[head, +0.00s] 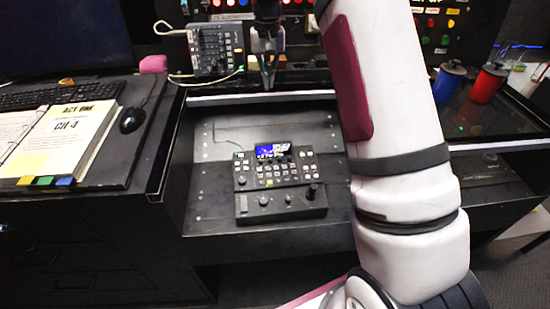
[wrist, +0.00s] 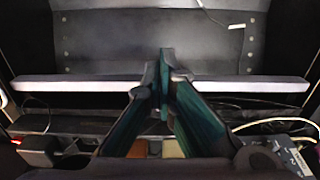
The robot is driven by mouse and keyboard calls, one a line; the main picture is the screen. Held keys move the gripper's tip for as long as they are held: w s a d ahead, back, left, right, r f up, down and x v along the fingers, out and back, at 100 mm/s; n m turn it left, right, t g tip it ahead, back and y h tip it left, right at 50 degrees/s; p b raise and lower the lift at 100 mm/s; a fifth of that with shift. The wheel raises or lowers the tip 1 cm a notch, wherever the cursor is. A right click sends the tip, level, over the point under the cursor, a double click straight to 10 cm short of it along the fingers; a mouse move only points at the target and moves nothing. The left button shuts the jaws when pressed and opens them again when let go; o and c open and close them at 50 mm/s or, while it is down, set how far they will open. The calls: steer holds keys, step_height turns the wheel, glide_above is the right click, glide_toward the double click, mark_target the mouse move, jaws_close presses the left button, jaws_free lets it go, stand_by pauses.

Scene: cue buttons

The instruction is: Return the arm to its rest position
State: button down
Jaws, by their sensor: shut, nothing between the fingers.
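My gripper (head: 268,84) hangs pointing down at the back of the desk, above the pale front edge of the raised ledge. Its fingers are together and hold nothing. In the wrist view the two dark green fingers (wrist: 165,58) meet at their tips, in front of the pale ledge edge (wrist: 90,84). My white arm with a maroon panel rises through the right of the head view and hides part of the desk and back panel. A control panel (head: 275,167) with a small lit screen and a joystick lies on the recessed desk, well below and apart from my gripper.
A grey knob console (head: 215,52) with cables stands left of my gripper. Lit buttons (head: 441,40) line the back panel. A blue cup (head: 449,82) and a red cup (head: 487,83) stand at right. An open binder (head: 75,150), mouse (head: 132,120) and keyboard (head: 62,92) lie at left.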

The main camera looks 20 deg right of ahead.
stand_by(0.4)
steer(key=s+a+r+n+t+p, duration=0.1)
steer(key=s+a+r+p, duration=0.1)
steer(key=s+r, duration=0.75)
steer(key=s+a+r+n+t+p, duration=0.1)
steer(key=s+a+r, duration=0.2)
steer(key=s+r, duration=0.6)
steer(key=s+a+t+p, duration=0.1)
steer(key=s+p, duration=0.1)
steer(key=s, duration=1)
steer(key=s+a+n+t+p, duration=0.1)
steer(key=s+a, duration=0.1)
steer(key=s, duration=1.1)
steer(key=shift+s+f+n+p, duration=0.2)
steer(key=shift+f+n+p, duration=0.1)
steer(key=shift+f+p, duration=0.15)
